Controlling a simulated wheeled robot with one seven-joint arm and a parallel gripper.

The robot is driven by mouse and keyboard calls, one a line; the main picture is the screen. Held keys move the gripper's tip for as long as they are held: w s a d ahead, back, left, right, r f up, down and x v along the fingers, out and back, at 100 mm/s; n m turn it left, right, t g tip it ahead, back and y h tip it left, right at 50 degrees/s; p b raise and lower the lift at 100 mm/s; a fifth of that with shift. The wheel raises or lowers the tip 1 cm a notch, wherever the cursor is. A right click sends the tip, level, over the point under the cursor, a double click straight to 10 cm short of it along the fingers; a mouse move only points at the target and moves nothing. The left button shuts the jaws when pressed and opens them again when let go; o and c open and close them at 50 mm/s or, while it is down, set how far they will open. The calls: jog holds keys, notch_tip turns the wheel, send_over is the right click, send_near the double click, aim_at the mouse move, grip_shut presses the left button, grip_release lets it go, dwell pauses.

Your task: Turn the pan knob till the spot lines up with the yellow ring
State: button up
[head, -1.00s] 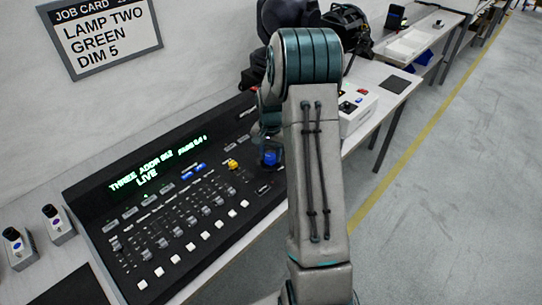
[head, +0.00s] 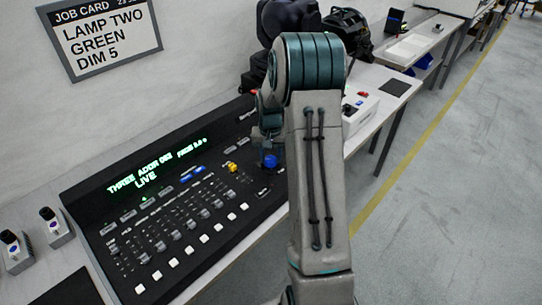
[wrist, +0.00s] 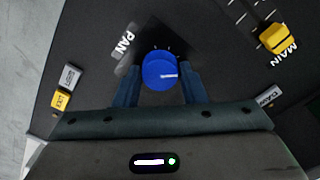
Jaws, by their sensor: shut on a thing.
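The blue pan knob (wrist: 160,72) sits on the black lighting desk, beside the white PAN label (wrist: 124,41) in the wrist view. A pale pointer line on the knob's top points to the right. My gripper (wrist: 159,83) is shut on the knob, one finger on each side. The knob also shows in the head view (head: 269,161), just left of my arm. The desk's display (head: 152,172) shows green text, with "LIVE" on its lower line. The light spot and the yellow ring are not in view.
The desk (head: 110,270) carries rows of faders and white buttons. A yellow MAIN fader (wrist: 279,39) stands right of the knob. A white box (head: 358,108) with a red button is beyond my arm. Open floor lies to the right.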

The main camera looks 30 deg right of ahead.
aim_at(270, 159)
jog(key=o, duration=1)
notch_tip(270, 159, up, 14)
jog(key=shift+b, duration=0.4)
jog(key=s+a+r+n+t, duration=0.1)
jog(key=s+a, duration=0.4)
jog(key=s, duration=0.3)
jog(key=s+a+n+t, duration=0.1)
jog(key=s+a+n, duration=0.1)
jog(key=s+a, duration=0.3)
jog(key=s+a+r+n+t, duration=0.1)
jog(key=s+a, duration=0.4)
jog(key=s, duration=0.7)
jog(key=shift+s+a+r+n, duration=0.35)
jog(key=shift+n, duration=0.35)
